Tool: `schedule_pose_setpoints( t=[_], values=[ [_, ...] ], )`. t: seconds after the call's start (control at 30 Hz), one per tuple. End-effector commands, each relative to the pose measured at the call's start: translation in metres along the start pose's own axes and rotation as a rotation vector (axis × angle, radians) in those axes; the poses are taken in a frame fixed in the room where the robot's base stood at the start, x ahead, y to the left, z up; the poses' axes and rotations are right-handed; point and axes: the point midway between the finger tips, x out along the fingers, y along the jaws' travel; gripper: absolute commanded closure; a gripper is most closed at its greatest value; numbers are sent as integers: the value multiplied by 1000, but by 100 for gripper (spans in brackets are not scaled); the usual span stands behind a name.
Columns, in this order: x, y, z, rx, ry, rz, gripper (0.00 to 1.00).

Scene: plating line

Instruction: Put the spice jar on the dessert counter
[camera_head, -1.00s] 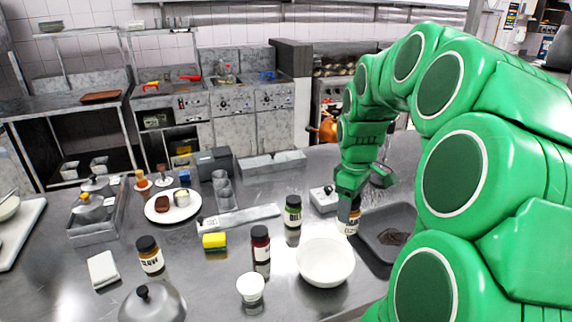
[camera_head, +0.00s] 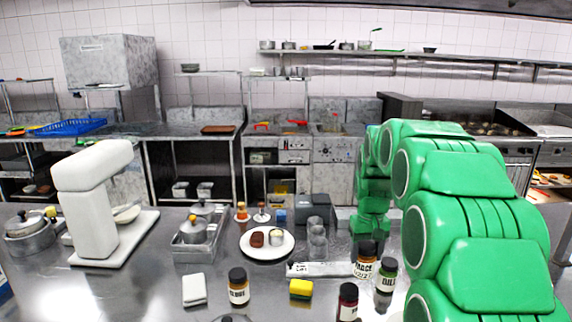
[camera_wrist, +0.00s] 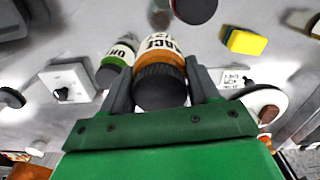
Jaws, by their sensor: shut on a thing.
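A spice jar with a black lid and a white and orange label is between the fingers of my gripper (camera_wrist: 160,92) in the wrist view. The held jar (camera_wrist: 160,60) also shows in the head view (camera_head: 366,262), upright beneath my green arm, where the fingers are hard to make out. My gripper is shut on it. A green-labelled jar (camera_head: 387,277) stands close beside it and also shows in the wrist view (camera_wrist: 118,58). Another black-lidded jar (camera_head: 238,288) stands front left. Which surface is the dessert counter cannot be told.
A dark-red jar (camera_head: 347,302) and a yellow sponge (camera_head: 301,289) stand nearby. A white plate with desserts (camera_head: 252,252), a metal tray with pots (camera_head: 193,253) and a white mixer (camera_head: 95,205) occupy the steel counter. Other counters line the back wall.

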Motion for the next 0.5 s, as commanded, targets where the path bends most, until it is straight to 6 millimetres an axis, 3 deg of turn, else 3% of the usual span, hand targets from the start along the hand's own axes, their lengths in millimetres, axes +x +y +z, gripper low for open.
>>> schedule_pose_setpoints(
  t=[0.2,0.5],
  values=[
    [12,-46,-30,71,2,-5,79],
    [16,-62,-39,86,3,-8,79]
  ],
)
